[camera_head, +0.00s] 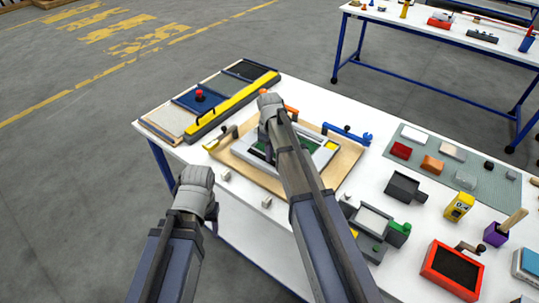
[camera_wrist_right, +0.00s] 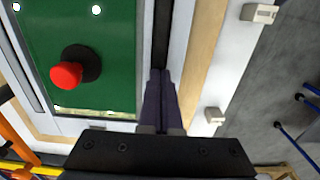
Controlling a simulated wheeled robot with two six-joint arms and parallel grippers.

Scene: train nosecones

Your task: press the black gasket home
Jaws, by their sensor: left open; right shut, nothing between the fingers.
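The black gasket (camera_wrist_right: 161,35) shows in the right wrist view as a dark strip along the edge of a green panel (camera_wrist_right: 112,72), between pale frame edges. My right gripper (camera_wrist_right: 163,78) is shut with nothing between its fingers. Its tips point at the near visible end of the strip; I cannot tell whether they touch it. In the head view my right gripper (camera_head: 268,146) is over the framed green panel, and my arm hides much of it and the gasket. My left gripper (camera_head: 211,222) is open and empty, off the table's front left edge.
A red knob (camera_wrist_right: 66,75) on a black base stands on the green panel. The panel's frame lies on a wooden board (camera_head: 345,165). A blue clamp (camera_head: 347,133) and a yellow bar (camera_head: 235,105) are nearby. Small pale blocks (camera_head: 266,202) sit near the front edge.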

